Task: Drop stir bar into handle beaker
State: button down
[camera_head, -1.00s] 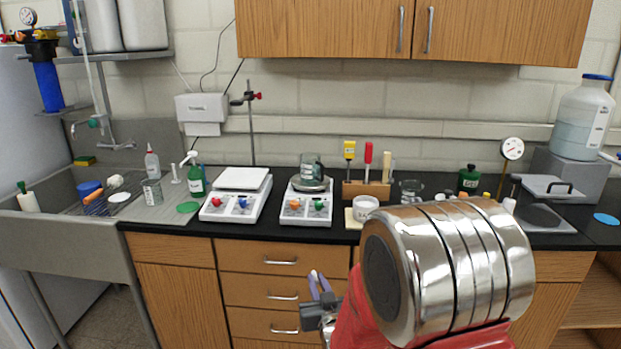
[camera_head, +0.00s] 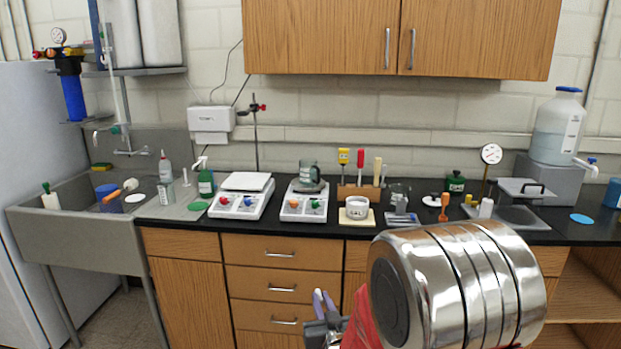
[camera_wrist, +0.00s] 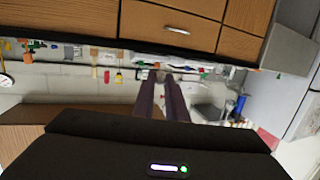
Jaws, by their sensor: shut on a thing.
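My gripper (camera_head: 323,298) has purple fingers and is low in the head view, in front of the drawers and below the counter edge. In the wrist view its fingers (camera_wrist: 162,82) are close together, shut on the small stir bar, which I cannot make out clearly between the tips. A glass beaker (camera_head: 308,172), which looks like the handle beaker, stands upright on the right-hand hot plate (camera_head: 304,203). The gripper is well apart from both beakers.
A white balance-like unit (camera_head: 242,200) stands left of the hot plate. A stand with a rod (camera_head: 255,140) rises behind. My shiny arm link covers the right front.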

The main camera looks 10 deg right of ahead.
aim_at(314, 181)
jog(key=z, duration=0.25)
jog(key=i, duration=0.1)
jog(key=u, duration=1.9)
jog(key=i, duration=1.2)
jog(key=z, duration=0.9)
